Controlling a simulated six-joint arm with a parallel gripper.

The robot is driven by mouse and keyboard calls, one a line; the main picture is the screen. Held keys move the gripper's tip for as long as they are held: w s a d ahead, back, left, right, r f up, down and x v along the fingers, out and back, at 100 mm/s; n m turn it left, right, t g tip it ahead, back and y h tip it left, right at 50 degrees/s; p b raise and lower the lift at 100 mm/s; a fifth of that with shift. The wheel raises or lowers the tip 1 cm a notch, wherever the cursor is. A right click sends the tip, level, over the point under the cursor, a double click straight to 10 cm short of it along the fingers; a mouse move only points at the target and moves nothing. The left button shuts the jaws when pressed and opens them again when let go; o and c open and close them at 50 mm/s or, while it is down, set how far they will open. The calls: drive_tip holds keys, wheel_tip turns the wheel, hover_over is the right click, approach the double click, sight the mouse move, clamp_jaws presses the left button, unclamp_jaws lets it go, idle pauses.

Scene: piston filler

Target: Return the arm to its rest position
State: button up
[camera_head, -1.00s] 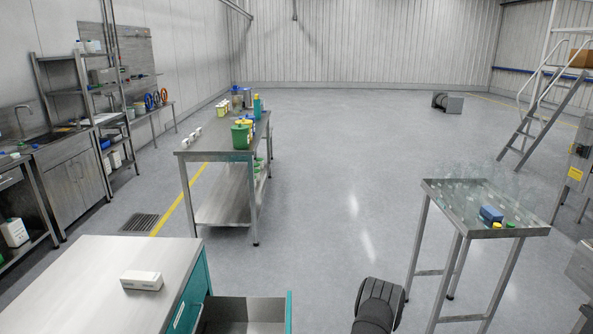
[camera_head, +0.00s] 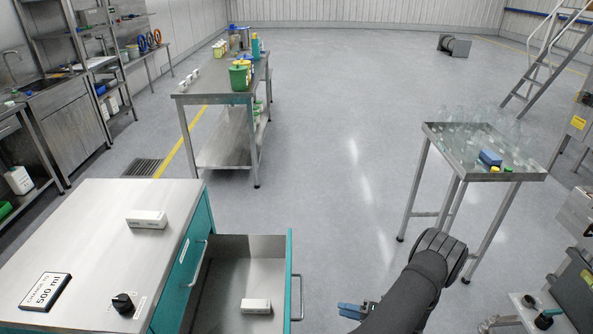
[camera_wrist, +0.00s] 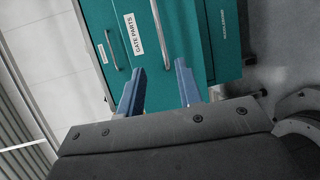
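My gripper (camera_head: 352,311) shows at the lower middle of the head view, over the floor just right of the open drawer, at the end of my dark arm. In the wrist view my gripper's two blue fingers (camera_wrist: 160,67) are spread apart with nothing between them. They point towards the teal cabinet front (camera_wrist: 180,40), which has a "GATE PARTS" label. My gripper appears clear of the cabinet, though the exact distance is hard to tell.
The open drawer (camera_head: 291,262) sticks out of the teal cabinet and holds a white box (camera_head: 256,306). Another white box (camera_head: 147,220), a "500 ml" sign (camera_head: 46,291) and a black knob (camera_head: 123,303) are on top. A steel tray table (camera_head: 437,150) stands right; open floor (camera_head: 330,170) lies between.

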drive_tip(key=shift+s+d, duration=0.15)
drive_tip(key=shift+d, duration=0.25)
drive_tip(key=shift+x, duration=8.8)
drive_tip(key=shift+r, duration=0.1)
drive_tip(key=o, duration=1.5)
drive_tip(key=shift+s, duration=0.1)
drive_tip(key=s+d+r+n, duration=0.1)
drive_tip(key=s+d+n, duration=0.3)
drive_tip(key=d+n, duration=0.4)
drive_tip(key=shift+s+r+n, duration=0.3)
drive_tip(key=shift+s+r, duration=0.05)
drive_tip(key=s+d+r+n, duration=0.1)
drive_tip(key=s+d+n, duration=0.55)
drive_tip(key=n, duration=0.25)
drive_tip(key=x, duration=0.9)
drive_tip(key=shift+a+g, duration=0.35)
drive_tip(key=shift+g, duration=0.05)
